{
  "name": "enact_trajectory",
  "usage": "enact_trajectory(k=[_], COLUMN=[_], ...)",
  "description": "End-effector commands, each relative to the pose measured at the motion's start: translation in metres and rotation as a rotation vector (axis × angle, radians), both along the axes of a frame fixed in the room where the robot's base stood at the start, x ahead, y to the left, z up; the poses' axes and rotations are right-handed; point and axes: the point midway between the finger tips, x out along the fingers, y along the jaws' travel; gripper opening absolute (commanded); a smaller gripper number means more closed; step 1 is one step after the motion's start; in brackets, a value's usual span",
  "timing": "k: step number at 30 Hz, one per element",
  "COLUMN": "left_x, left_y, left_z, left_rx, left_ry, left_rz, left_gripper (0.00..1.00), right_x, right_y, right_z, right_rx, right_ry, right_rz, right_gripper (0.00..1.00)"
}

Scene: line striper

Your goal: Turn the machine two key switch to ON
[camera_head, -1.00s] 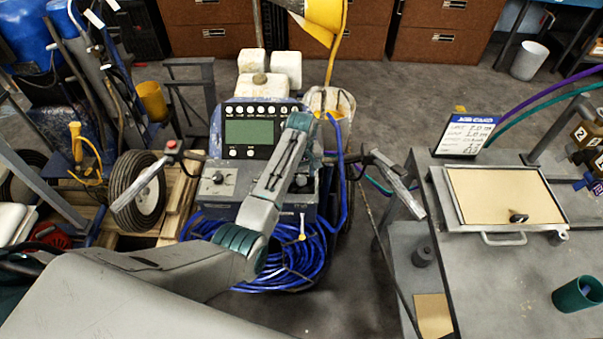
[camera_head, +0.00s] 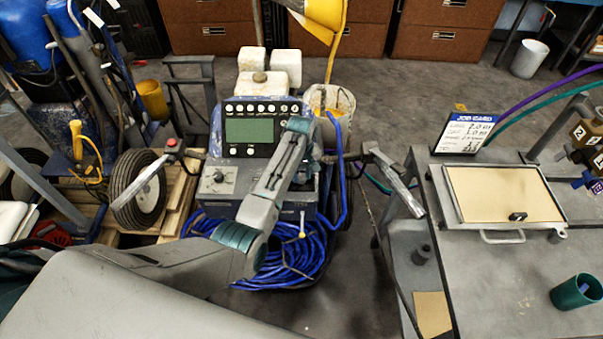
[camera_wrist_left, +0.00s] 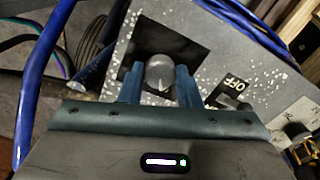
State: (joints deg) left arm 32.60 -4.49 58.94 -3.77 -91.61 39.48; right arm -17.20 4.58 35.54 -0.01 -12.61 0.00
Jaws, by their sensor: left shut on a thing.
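In the left wrist view the rounded grey key switch knob (camera_wrist_left: 160,70) sits in a dark square on the speckled panel. My left gripper (camera_wrist_left: 159,82) is shut on this knob, with one blue finger on each side. In the head view my left gripper (camera_head: 322,158) is at the right of the control box, and my wrist hides the switch. My right gripper is not in view.
Blue hose (camera_head: 290,262) lies coiled below the control box. Handlebar grips (camera_head: 405,192) stick out on both sides. A grey bench (camera_head: 500,285) at the right carries a job card (camera_head: 467,131), a tan-topped frame and a green cup (camera_head: 577,292). A wheel (camera_head: 138,190) stands at the left.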

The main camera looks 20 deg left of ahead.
Motion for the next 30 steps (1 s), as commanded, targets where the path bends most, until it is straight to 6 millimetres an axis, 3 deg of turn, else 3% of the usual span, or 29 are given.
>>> enact_trajectory(k=[8,30], left_x=[0.000,0.001], left_y=[0.000,0.000], left_z=[0.004,0.003], left_rx=[0.001,0.000], left_ry=[0.001,0.000], left_rz=[-0.144,-0.806], left_gripper=[0.08,0.08], right_x=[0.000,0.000], right_y=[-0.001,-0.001], right_z=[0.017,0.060], right_rx=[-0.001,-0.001], right_ry=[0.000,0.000], right_rz=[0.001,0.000], right_gripper=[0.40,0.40])
